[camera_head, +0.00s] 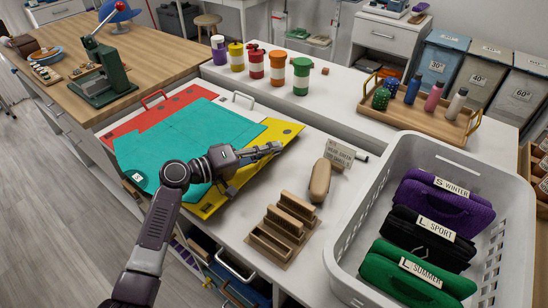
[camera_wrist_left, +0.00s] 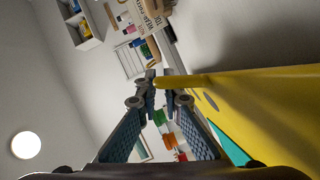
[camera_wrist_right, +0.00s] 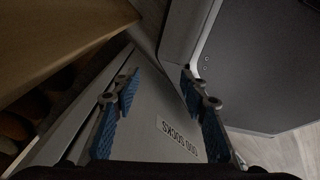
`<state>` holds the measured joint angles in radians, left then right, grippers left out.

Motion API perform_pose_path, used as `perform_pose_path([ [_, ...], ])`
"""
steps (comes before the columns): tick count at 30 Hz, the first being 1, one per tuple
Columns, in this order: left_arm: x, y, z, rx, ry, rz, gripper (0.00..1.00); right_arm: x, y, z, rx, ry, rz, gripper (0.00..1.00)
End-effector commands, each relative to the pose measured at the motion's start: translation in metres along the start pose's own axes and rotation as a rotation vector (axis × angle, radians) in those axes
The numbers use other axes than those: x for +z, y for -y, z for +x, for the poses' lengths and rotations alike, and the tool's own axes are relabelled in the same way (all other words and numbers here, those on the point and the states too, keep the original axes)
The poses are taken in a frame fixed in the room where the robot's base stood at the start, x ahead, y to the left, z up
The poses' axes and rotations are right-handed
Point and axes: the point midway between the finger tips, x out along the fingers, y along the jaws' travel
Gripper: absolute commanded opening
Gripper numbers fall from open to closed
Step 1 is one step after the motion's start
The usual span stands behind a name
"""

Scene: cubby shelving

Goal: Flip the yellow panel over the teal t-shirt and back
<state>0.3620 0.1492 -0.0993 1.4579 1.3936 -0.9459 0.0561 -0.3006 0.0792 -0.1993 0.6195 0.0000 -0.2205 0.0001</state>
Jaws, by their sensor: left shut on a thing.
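The teal t-shirt (camera_head: 185,140) lies spread flat on a folding board on the white counter, with an "S" tag at its near-left corner. The yellow panel (camera_head: 282,132) is at the board's right side, beside the shirt; the shirt's edge overlaps part of it. My left gripper (camera_head: 276,150) is over the panel's right edge. In the left wrist view its fingers (camera_wrist_left: 160,85) are closed on a yellow bar of the panel (camera_wrist_left: 265,100). My arm hides part of the panel and shirt. My right gripper (camera_wrist_right: 160,88) shows only in its wrist view, open and empty.
A red panel (camera_head: 133,122) forms the board's left side. Near my right gripper is a drawer labelled "ODD SOCKS" (camera_wrist_right: 160,115).

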Motion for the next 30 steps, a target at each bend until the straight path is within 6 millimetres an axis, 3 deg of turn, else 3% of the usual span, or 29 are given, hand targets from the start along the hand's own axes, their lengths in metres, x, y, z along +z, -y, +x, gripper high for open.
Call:
perform_pose_path([
  [15,-0.044,-0.032,-0.019,0.128,-0.002,-0.307,0.00,0.001,0.000,0.010,0.000,-0.001,-0.001,0.40],
  [30,-0.055,-0.036,-0.023,0.154,-0.003,-0.373,0.00,0.001,0.000,0.012,0.000,-0.001,-0.001,0.40],
])
